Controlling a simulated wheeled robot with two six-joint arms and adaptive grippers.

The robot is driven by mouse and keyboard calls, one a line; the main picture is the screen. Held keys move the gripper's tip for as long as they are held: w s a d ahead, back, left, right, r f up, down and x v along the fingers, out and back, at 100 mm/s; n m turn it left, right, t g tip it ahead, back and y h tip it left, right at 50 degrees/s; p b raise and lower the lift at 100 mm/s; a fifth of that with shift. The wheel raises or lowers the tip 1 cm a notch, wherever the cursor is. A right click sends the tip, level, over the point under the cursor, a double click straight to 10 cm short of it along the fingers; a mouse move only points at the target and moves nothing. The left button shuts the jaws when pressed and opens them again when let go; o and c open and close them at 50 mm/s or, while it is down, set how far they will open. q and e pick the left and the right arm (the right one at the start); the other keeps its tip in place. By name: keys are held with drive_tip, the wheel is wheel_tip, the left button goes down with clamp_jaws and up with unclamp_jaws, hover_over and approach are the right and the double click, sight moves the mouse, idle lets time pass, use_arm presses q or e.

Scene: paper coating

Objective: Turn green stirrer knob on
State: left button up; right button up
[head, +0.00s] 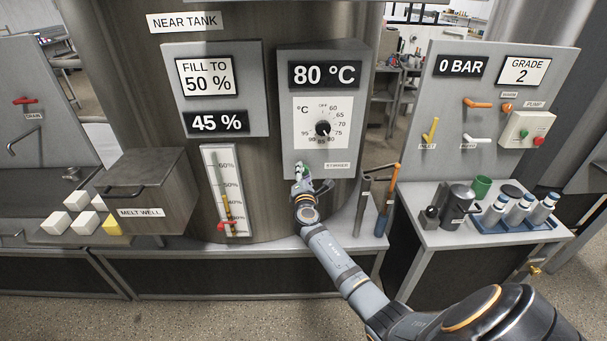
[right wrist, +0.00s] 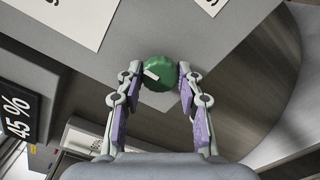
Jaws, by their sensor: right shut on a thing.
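The green stirrer knob (right wrist: 160,77) sits on the lower panel face of the grey control box (head: 283,62), just left of the STIRRER label (head: 338,166). A white pointer mark (right wrist: 152,75) shows on the knob's face in the right wrist view. My right gripper (right wrist: 159,76) has a finger on each side of the knob and is shut on it. In the head view the right gripper (head: 302,174) covers most of the knob, so only a bit of green shows. My left gripper is not in view.
The temperature dial (head: 322,128) sits above the knob under the 80 °C display (head: 325,74). The level gauge (head: 225,190) with a red-handled valve stands to the left. Upright tools (head: 387,195) stand close to the right. A side table (head: 440,235) holds bottles and cups.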

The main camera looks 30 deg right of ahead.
drive_tip(key=shift+f+m+b, duration=0.25)
drive_tip(key=shift+m+b, duration=0.75)
drive_tip(key=shift+b, duration=0.15)
drive_tip(key=m+b, duration=0.8)
drive_tip(key=m, duration=0.1)
drive_tip(key=shift+r+m+b, duration=0.15)
drive_tip(key=shift+m+b, duration=0.35)
drive_tip(key=shift+b, duration=0.05)
drive_tip(key=o, duration=1.2)
drive_tip(key=shift+r, duration=0.1)
drive_tip(key=shift+s, duration=0.1)
